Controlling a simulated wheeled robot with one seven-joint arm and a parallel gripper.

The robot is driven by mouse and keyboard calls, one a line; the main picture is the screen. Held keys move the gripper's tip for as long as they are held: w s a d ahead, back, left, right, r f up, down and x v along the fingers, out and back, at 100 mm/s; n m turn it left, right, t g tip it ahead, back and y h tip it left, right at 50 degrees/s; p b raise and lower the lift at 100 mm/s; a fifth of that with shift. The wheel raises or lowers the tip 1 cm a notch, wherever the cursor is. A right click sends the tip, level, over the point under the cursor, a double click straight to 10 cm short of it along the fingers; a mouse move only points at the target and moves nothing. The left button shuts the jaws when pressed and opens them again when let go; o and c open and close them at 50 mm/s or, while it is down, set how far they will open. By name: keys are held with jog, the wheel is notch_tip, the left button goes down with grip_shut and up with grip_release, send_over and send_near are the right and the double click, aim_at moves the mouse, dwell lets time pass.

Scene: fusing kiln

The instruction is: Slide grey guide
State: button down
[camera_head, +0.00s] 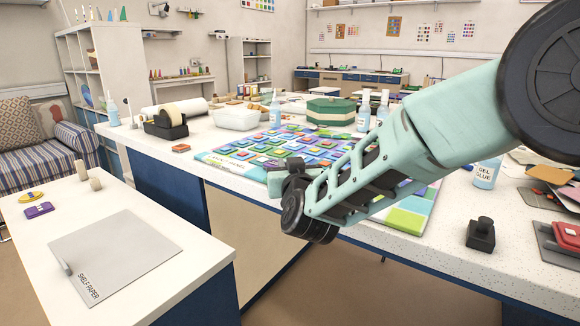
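A flat grey board (125,252) lies on the white table at the left. It has a small grey upright grip (66,268) at its left edge and lettering that looks like "SHELF PAPER" at its lower edge. It may be the grey guide, but I cannot tell for sure. My arm reaches in from the right over the long counter.
The colored tile board (222,157) lies on the speckled counter. A purple block (39,210), a yellow-blue piece (31,196) and two tan cylinders (95,183) are on the left table. A black tape dispenser (166,124) and a black block (481,236) stand on the counter. A gap separates the tables.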

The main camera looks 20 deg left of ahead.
jog(key=c, duration=1.3)
grip_release()
jog(key=shift+c, duration=0.2)
jog(key=v, duration=1.7)
jog(key=shift+s+b, duration=0.2)
jog(key=shift+b, duration=0.1)
jog(key=shift+d, duration=0.15)
